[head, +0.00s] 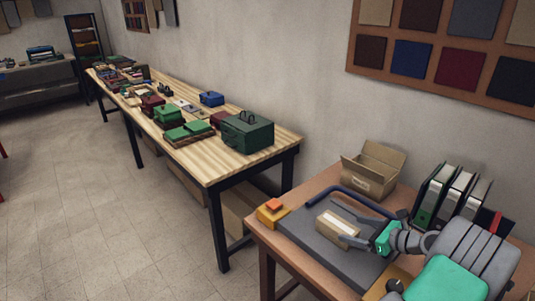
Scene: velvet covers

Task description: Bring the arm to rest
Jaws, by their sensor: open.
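My gripper (352,224) is at the right of the head view, low over a dark grey mat or board (322,248) on the brown table. Its two grey fingers are spread apart. A small tan box with a pale label (338,223) lies between or just under the fingers; I cannot tell whether they touch it. My arm reaches in from the lower right corner and hides part of the table.
On the brown table (258,233) stand an open cardboard box (370,170), upright binders (448,197) and an orange-yellow block (272,211). A long wooden table (215,172) holds a green case (247,132). Floor at left is clear.

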